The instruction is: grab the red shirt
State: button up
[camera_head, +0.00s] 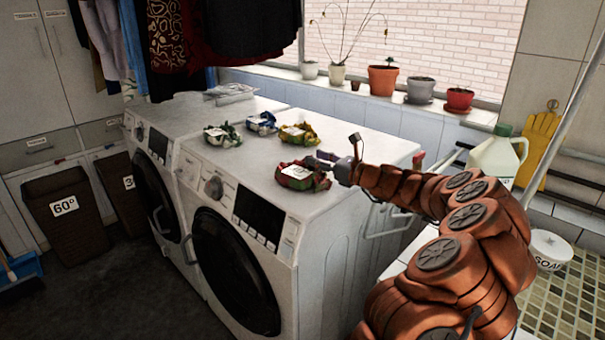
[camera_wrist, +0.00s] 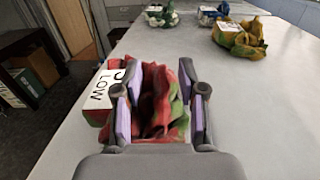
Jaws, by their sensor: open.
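The red shirt (camera_head: 300,178) is a crumpled red and green bundle with a white label, on top of the front washing machine near its front edge. In the wrist view the shirt (camera_wrist: 160,100) lies between the two fingers of my gripper (camera_wrist: 158,105), with its white "LOW" label (camera_wrist: 103,90) sticking out to the left. My gripper (camera_head: 328,165) reaches in from the right in the head view, low over the machine top. Its fingers are open on either side of the cloth. I cannot tell whether they touch it.
Other labelled bundles lie farther back on the machine top (camera_head: 350,147): a green one (camera_head: 222,135), a blue one (camera_head: 262,123) and a yellow one (camera_head: 298,135). Potted plants line the windowsill. A white jug (camera_head: 497,156) stands at the right. Clothes hang above the back.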

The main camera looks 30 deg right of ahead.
jog(key=shift+x, duration=1.15)
grip_shut()
